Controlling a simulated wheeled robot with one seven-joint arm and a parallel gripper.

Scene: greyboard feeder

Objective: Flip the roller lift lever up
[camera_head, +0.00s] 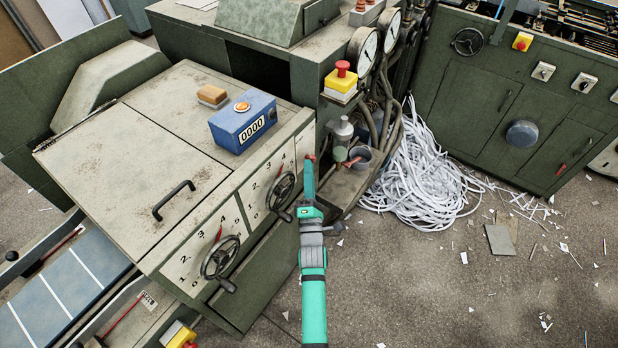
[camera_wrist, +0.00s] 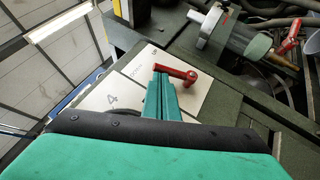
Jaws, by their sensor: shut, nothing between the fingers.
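The roller lift lever (camera_wrist: 175,71) is a short red handle on a pale plate (camera_wrist: 205,92) marked UP and DOWN, seen in the wrist view. It lies roughly crosswise in that picture, with a rounded knob at its right end. In the head view only a small red piece of it (camera_head: 310,157) shows at my fingertips. My gripper (camera_head: 309,165) is shut and empty, with its teal fingers at the lever. In the wrist view the fingertips (camera_wrist: 160,78) reach just below the handle and overlap its edge. I cannot tell whether they touch it.
Two black handwheels (camera_head: 221,257) (camera_head: 281,191) stick out of the machine's front, left of my arm. A blue counter box (camera_head: 243,121) sits on its top. Paper strips (camera_head: 425,180) heap on the floor.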

